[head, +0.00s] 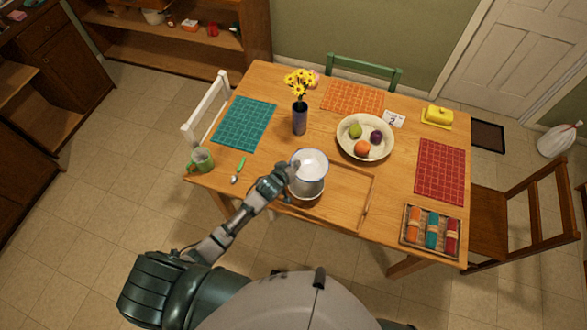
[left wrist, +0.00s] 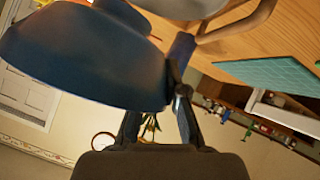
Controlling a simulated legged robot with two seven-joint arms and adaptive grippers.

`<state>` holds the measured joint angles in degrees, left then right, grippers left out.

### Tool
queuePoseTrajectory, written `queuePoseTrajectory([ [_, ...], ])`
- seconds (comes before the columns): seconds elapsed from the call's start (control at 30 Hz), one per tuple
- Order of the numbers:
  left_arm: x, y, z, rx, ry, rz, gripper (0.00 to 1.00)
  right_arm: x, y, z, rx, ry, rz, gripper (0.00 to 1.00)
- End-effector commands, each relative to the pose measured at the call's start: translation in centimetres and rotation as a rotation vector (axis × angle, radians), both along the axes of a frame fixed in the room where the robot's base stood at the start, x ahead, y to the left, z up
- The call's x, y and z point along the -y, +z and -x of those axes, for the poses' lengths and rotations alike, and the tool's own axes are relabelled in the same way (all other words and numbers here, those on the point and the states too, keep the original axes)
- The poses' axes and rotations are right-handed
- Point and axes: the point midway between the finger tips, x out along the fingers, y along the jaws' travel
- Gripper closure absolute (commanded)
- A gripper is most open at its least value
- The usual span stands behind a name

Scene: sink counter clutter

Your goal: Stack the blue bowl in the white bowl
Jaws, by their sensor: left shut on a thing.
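The blue bowl (head: 311,165) has a pale inside and a thin blue rim in the head view. The left wrist view shows its dark blue outer wall (left wrist: 85,55) large and close. My left gripper (head: 288,176) is shut on the near-left side of the blue bowl. The white bowl (head: 306,194) shows as a pale curved edge just below the blue bowl, which hides most of it. A pale rounded edge (left wrist: 195,7) also shows at the top of the left wrist view. I cannot tell whether the two bowls touch. My right gripper is not in view.
The wooden tray (head: 350,203) lies around and right of the bowls. A fruit plate (head: 346,150) and a flower vase (head: 299,120) stand behind. A green mug (head: 200,159) and a spoon (head: 236,175) are at left. A napkin box (head: 406,240) is at right.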

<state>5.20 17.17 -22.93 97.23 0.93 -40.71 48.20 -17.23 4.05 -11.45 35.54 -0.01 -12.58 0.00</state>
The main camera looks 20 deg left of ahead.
Motion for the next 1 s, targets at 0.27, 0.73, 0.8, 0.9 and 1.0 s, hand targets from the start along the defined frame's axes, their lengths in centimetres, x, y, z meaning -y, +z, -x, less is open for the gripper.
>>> queuePoseTrajectory([
  [0.27,-0.2,-3.2,-0.2,0.000,0.000,0.003,1.00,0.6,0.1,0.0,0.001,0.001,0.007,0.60],
  [0.73,-0.2,-4.0,-0.1,0.002,-0.001,0.003,1.00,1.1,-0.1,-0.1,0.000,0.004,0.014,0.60],
  [0.8,-0.2,-4.0,-0.1,-0.001,-0.001,0.001,0.72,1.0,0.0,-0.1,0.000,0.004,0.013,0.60],
  [0.9,-0.2,-4.0,-0.1,0.000,0.000,0.001,0.64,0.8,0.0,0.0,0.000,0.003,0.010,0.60],
  [1.0,-0.2,-4.0,-0.1,0.000,0.000,0.001,0.64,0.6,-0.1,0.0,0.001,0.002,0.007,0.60],
])
